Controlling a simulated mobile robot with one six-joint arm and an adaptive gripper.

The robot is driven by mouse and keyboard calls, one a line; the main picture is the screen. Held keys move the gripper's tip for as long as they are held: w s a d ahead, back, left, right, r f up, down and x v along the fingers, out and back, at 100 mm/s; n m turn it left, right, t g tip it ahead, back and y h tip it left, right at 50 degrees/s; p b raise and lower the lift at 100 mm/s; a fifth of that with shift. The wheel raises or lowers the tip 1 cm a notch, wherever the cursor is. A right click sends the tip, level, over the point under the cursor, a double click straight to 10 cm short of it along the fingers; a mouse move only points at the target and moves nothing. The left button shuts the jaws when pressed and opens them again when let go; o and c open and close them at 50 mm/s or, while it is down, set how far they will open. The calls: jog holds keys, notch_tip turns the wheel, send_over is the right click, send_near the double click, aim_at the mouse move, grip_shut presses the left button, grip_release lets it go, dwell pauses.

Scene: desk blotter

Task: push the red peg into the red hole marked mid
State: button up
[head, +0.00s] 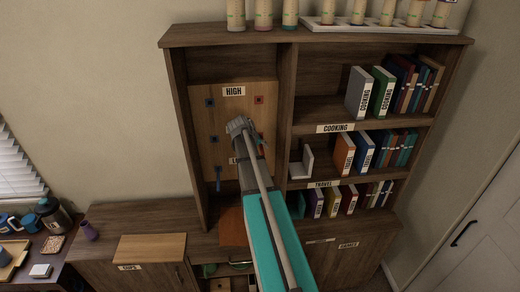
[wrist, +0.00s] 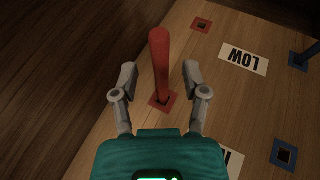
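The red peg (wrist: 160,65) stands out from the board in the wrist view, with its lower end at a red-framed hole (wrist: 155,101). This hole lies in the row between LOW and HIGH, beside a partly hidden label (wrist: 235,160). A long part of the peg shows; I cannot tell how deep its end sits. My gripper (wrist: 159,76) is open, with one finger on each side of the peg and gaps between. In the head view my gripper (head: 238,125) is in front of the wooden board (head: 232,112) and hides much of its middle right.
A blue peg (wrist: 308,53) stands in the blue hole beside the LOW label (wrist: 243,60). An empty red hole (wrist: 202,25) is across from it. The middle blue hole (wrist: 284,154) is empty. Shelves of books (head: 362,150) stand right of the board.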

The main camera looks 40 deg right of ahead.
jog(key=shift+s+a, duration=0.1)
dwell(0.3)
jog(key=s+a, duration=0.7)
jog(key=s, duration=0.4)
jog(key=w+d+f+b, duration=0.1)
jog(key=w+f+b, duration=0.1)
jog(key=f+b, duration=0.7)
jog(key=w+d+f+b, duration=0.1)
jog(key=w+f+b, duration=0.1)
jog(key=f+b, duration=0.7)
jog(key=shift+d, duration=0.4)
jog(key=shift+a, duration=0.1)
dwell(1.1)
jog(key=s+a+f+n+y, duration=0.1)
jog(key=s+a+n+y, duration=0.1)
jog(key=a, duration=1.6)
jog(key=s+a+f+n+y, duration=0.2)
jog(key=s+a+n+y, duration=0.1)
jog(key=a, duration=1.5)
jog(key=shift+s+g+y, duration=0.4)
jog(key=shift+s+y, duration=0.5)
jog(key=shift+s, duration=0.25)
